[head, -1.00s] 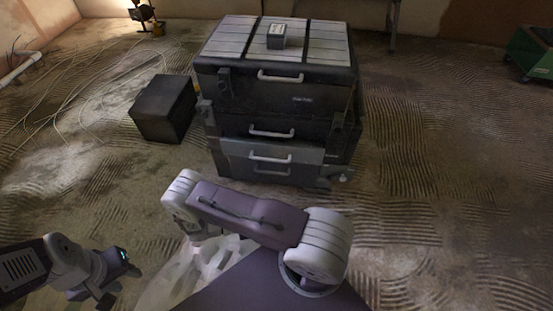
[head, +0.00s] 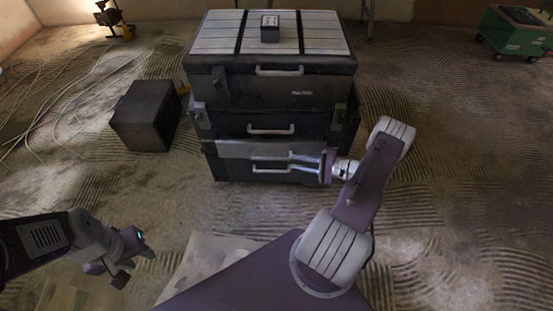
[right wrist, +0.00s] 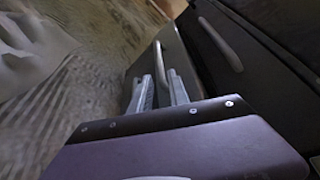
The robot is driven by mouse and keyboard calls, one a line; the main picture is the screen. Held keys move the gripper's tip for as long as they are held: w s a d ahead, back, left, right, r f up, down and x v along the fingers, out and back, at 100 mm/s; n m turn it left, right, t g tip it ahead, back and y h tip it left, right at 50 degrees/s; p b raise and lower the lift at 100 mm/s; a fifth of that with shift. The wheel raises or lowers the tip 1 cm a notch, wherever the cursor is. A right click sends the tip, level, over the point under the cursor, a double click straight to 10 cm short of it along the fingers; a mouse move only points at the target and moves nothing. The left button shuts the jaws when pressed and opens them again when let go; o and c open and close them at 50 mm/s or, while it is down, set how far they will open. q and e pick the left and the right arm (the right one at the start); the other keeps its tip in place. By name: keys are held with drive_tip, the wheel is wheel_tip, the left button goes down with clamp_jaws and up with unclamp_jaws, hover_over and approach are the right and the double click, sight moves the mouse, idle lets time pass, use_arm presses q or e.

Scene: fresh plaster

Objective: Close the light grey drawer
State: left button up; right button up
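The light grey drawer (head: 232,150) is low in a dark stacked tool chest, under a black drawer. How far it stands out is hard to tell from the head view. Its pale bar handle (head: 268,157) also shows in the right wrist view (right wrist: 161,66). My right gripper (head: 292,161) is at the right end of this handle, coming in from the right. In the right wrist view its two fingers (right wrist: 160,92) are apart, with the handle's near end between or just beyond them. My left gripper (head: 138,268) is open and empty, low at the left, away from the chest.
A small dark box (head: 270,28) sits on the chest lid (head: 215,32). A black drawer (head: 225,125) is above the grey one. A black crate (head: 146,116) stands left of the chest, with loose cables (head: 60,100) beyond. A green cart (head: 512,32) is far right. The ridged floor is mostly clear.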

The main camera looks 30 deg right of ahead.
sight(276, 158)
drive_tip(key=b+x, duration=0.2)
drive_tip(key=x, duration=0.2)
drive_tip(key=b+x, duration=0.2)
drive_tip(key=x, duration=0.2)
drive_tip(key=shift+a+f, duration=0.15)
drive_tip(key=shift+f, duration=0.15)
drive_tip(key=shift+w+a, duration=0.2)
drive_tip(key=shift+w, duration=0.05)
drive_tip(key=shift+w+r, duration=0.1)
clamp_jaws()
idle(0.6)
